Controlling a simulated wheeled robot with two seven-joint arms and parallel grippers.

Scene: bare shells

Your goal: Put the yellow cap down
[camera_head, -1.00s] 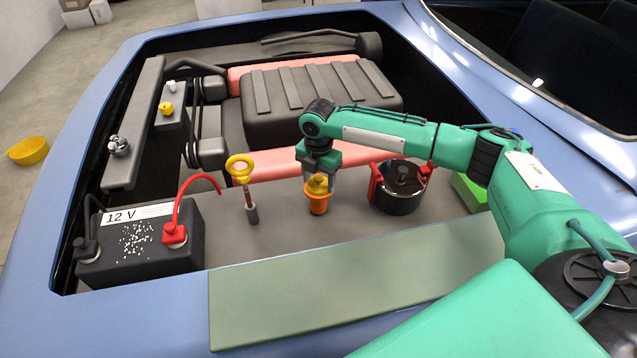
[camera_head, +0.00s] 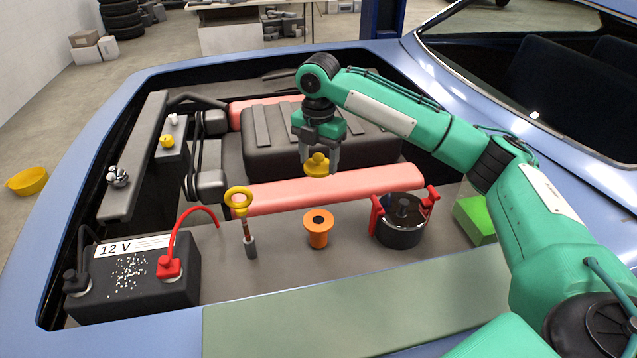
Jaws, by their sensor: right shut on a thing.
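The yellow cap (camera_head: 317,165) is held between the fingers of my right gripper (camera_head: 319,160), above the engine bay. The gripper points down and is shut on the cap. The cap is clear of the neck, in the air in front of the black ribbed engine cover (camera_head: 300,140). My left gripper is not in view.
A yellow-ringed dipstick (camera_head: 241,200) stands left of the neck, and a black pot with red clamps (camera_head: 401,225) stands right. A 12 V battery (camera_head: 130,275) is at left. A flat green-grey panel (camera_head: 350,310) lies along the front edge. A green block (camera_head: 474,220) is at right.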

